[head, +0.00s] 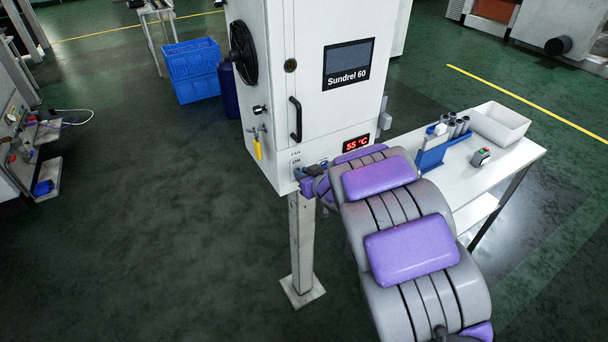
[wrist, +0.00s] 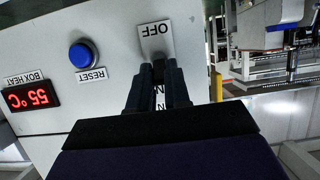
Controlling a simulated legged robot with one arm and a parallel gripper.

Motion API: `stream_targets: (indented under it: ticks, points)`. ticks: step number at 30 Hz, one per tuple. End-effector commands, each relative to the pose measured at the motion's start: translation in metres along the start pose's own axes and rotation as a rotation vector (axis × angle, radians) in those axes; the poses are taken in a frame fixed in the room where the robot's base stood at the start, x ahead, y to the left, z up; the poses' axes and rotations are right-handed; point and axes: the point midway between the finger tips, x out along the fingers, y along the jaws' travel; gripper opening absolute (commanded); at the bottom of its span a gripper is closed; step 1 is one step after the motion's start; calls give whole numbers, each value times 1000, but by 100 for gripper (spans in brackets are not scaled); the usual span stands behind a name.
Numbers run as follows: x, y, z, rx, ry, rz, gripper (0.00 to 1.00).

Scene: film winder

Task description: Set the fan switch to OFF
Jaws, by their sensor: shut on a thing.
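The fan switch (wrist: 156,57) is dark and sits on the white cabinet's lower panel, seen upside down in the wrist view. My gripper (wrist: 153,72) is shut on it, and its dark fingers hide most of it. The OFF label (wrist: 155,36) shows beyond the fingertips. A label partly hidden between the fingers shows letters by the jaw base. In the head view my gripper (head: 316,171) is at the cabinet's lower front, beside the FAN and ON labels (head: 296,159). The switch's exact position is hidden.
A blue button (wrist: 84,55) with a RESET label and a red 55 °C display (wrist: 30,96) are beside the switch. A white table (head: 490,155) with parts stands right.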

Motion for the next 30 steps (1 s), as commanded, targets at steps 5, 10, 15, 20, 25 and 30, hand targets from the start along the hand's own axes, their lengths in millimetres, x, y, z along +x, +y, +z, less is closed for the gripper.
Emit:
stream_targets:
  ticks: [5,10,15,20,25,30]
  points:
    - [0,1,1,1,22,1,0]
    - [1,1,7,2,88,2,0]
    - [2,1,14,4,207,3,0]
    - [4,1,22,4,344,3,0]
    - [6,1,26,3,501,3,0]
    - [8,1,31,2,640,4,0]
